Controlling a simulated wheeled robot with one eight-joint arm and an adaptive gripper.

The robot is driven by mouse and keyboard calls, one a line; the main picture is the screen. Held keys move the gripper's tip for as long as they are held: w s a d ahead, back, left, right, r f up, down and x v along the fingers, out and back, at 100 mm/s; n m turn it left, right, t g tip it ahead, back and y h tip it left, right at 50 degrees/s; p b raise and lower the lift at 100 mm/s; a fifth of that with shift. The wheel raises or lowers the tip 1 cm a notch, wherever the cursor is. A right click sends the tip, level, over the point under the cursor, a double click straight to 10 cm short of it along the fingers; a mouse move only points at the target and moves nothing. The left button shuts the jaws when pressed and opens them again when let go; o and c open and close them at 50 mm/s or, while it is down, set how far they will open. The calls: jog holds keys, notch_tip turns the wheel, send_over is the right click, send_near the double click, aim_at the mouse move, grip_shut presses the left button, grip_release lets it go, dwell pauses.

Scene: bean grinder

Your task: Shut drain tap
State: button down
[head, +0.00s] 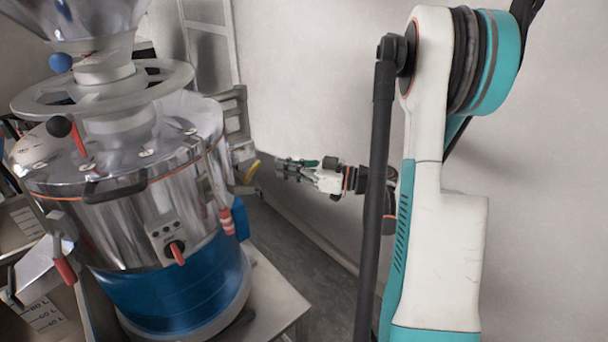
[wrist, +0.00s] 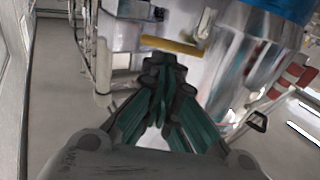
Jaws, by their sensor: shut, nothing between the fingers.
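The drain tap shows as a yellow handle (head: 251,171) on the right side of the bean grinder (head: 190,190), beside a small grey fitting. In the wrist view the yellow handle (wrist: 172,46) lies nearly level, tilting slightly down to the right, just beyond my fingertips. My gripper (head: 279,167) is to the right of the handle in the head view, pointing left at it. Its dark green fingers (wrist: 163,66) are closed together and hold nothing. A gap shows between fingertips and handle in the head view; contact cannot be told from the wrist view.
The grinder's polished drum has a blue base (head: 180,295) on a metal table (head: 270,295). A red-and-white striped part (wrist: 292,78) is on the right in the wrist view. A pale wall (head: 310,80) stands behind my arm. Floor (head: 310,260) is open between table and wall.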

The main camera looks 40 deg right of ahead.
aim_at(260, 162)
jog(key=shift+b+x, duration=0.45)
jog(key=shift+x, duration=2.1)
jog(key=shift+w, duration=0.1)
jog(key=w+y, duration=0.1)
jog(key=w+n+g+y+b, duration=0.1)
jog(key=shift+w+a+n+g, duration=0.3)
